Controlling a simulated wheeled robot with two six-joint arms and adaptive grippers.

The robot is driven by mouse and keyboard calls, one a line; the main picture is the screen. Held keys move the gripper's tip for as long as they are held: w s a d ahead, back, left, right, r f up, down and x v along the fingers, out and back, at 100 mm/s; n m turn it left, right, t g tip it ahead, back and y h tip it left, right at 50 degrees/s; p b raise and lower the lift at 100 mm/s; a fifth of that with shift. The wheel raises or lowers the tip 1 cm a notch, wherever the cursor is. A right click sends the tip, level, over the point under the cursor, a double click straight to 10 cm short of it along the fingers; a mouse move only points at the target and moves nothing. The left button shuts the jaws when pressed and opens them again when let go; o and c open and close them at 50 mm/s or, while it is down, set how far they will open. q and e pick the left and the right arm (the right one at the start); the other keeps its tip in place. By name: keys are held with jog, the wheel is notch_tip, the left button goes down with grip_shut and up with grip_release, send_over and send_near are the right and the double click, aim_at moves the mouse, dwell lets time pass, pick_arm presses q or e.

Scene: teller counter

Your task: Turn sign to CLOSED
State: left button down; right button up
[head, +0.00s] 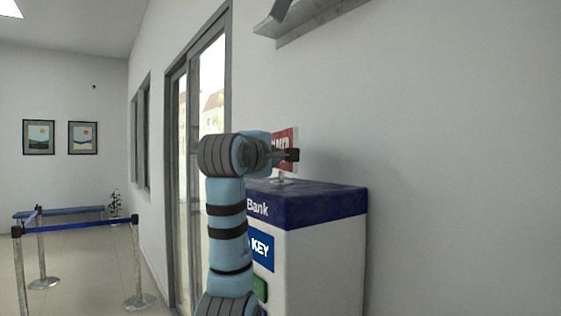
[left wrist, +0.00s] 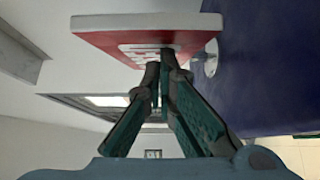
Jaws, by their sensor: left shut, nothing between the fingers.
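The sign (head: 288,137) is a red plate with white letters and a pale edge, on a short post on top of the bank kiosk (head: 320,200). My arm hides part of it in the head view, and I cannot read its word for sure. In the left wrist view the sign (left wrist: 120,42) fills the top, its red face towards my fingers and its lettering partly covered. My left gripper (head: 294,155) is shut and empty. Its fingertips (left wrist: 167,58) are at the sign's red face, touching or very close; I cannot tell which. My right gripper is out of view.
The kiosk has a dark blue top and stands by the white wall. A grey shelf-like fixture (head: 305,20) juts from the wall above. A glass door (head: 208,85) is behind my arm. Barrier posts (head: 137,265) with blue belts stand at left.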

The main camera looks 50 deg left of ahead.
pick_arm(q)
jog(key=shift+w+d, duration=0.4)
jog(key=shift+d, duration=0.15)
jog(key=shift+w+d+b, duration=0.45)
jog(key=shift+w+d, duration=0.15)
jog(key=shift+w, duration=0.25)
